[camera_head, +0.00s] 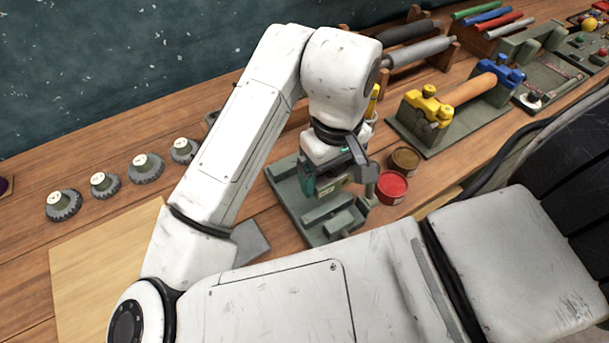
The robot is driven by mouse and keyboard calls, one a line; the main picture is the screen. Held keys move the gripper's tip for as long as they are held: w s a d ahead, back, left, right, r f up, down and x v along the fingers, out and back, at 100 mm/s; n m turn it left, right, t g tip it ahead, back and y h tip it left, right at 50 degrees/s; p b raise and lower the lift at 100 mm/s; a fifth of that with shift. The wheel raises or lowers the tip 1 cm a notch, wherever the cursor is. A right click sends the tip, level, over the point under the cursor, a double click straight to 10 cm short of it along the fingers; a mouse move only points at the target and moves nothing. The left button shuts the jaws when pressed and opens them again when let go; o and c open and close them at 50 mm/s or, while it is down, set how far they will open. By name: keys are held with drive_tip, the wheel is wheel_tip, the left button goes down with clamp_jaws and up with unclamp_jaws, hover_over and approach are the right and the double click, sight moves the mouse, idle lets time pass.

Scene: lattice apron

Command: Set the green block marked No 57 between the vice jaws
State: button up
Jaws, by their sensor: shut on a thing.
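My gripper (334,177) points down over the green-grey vice (343,224) and is shut on a small green block (331,187). A pale label shows on the block, but its number is too small to read. The block is above or at the vice's jaws; I cannot tell whether it touches them. The vice's base plate lies on the wooden bench, with its front jaw and blocks in view. My arm and gripper hide much of its far side.
Red (391,187) and brown (405,159) round tins stand right of the vice. Several dark toothed wheels with pale hubs line the bench at left. A pale board (100,255) lies front left. A fixture with yellow and blue clamps holds an orange-brown cylinder (466,90) at right.

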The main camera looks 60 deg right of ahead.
drive_tip(key=w+d+f, duration=0.1)
drive_tip(key=w+f, duration=0.1)
drive_tip(key=w+d+f, duration=0.2)
drive_tip(key=w+d+f+p, duration=0.1)
drive_tip(key=w+f, duration=0.1)
drive_tip(key=f, duration=0.1)
drive_tip(key=shift+w+d, duration=0.15)
drive_tip(key=shift+w, duration=0.25)
drive_tip(key=shift+f, duration=1.65)
drive_tip(key=shift+f, duration=0.15)
drive_tip(key=o, duration=1.4)
wheel_tip(320, 180, up, 12)
drive_tip(key=shift+r, duration=0.15)
